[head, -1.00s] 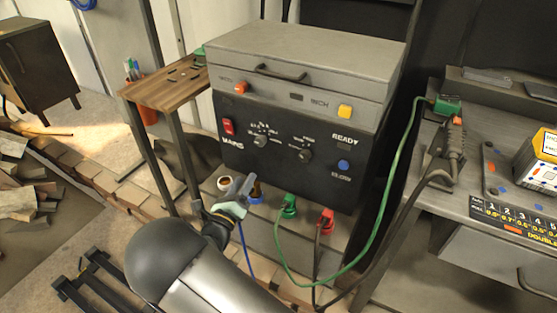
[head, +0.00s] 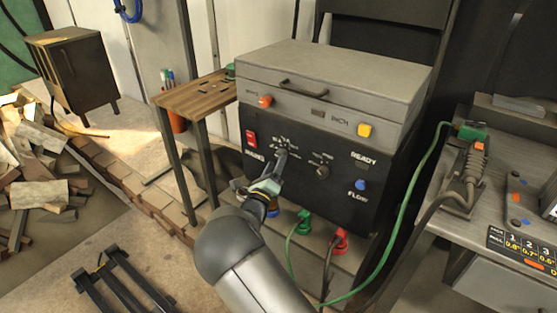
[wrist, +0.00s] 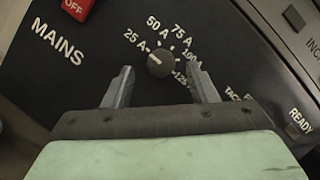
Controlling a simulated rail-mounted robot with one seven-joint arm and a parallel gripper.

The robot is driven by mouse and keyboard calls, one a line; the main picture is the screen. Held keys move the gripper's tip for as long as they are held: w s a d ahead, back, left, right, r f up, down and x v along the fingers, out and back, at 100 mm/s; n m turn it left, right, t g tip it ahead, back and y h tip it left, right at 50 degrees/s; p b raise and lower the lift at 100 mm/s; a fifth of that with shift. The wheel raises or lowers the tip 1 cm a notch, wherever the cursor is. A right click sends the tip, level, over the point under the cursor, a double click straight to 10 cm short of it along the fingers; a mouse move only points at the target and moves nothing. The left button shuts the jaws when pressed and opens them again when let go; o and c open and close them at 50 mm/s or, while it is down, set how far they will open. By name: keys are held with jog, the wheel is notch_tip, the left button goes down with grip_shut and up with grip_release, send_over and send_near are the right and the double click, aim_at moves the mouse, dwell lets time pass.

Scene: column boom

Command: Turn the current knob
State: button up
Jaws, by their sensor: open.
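The current knob (wrist: 161,62) is a small dark round knob on the black panel, ringed by white labels from 25 A to 125 A. Its pale mark points left, toward 25 A. My gripper (wrist: 160,78) is open, one finger low on each side of the knob, with a gap on both sides. No contact shows, and I cannot tell the remaining depth. In the head view my gripper (head: 279,160) is in front of the panel's left dial and hides most of that knob.
The red MAINS switch (head: 251,138) is left of the dial. A second knob (head: 322,171) and the blue FLOW button (head: 361,185) lie to the right. Green (head: 304,220) and red (head: 341,238) cable plugs are below. A wooden side table (head: 190,92) stands left of the machine.

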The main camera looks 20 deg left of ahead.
jog(key=x, duration=0.3)
jog(key=shift+w+r, duration=0.1)
jog(key=shift+w, duration=0.05)
jog(key=c, duration=1)
jog(key=shift+o, duration=0.2)
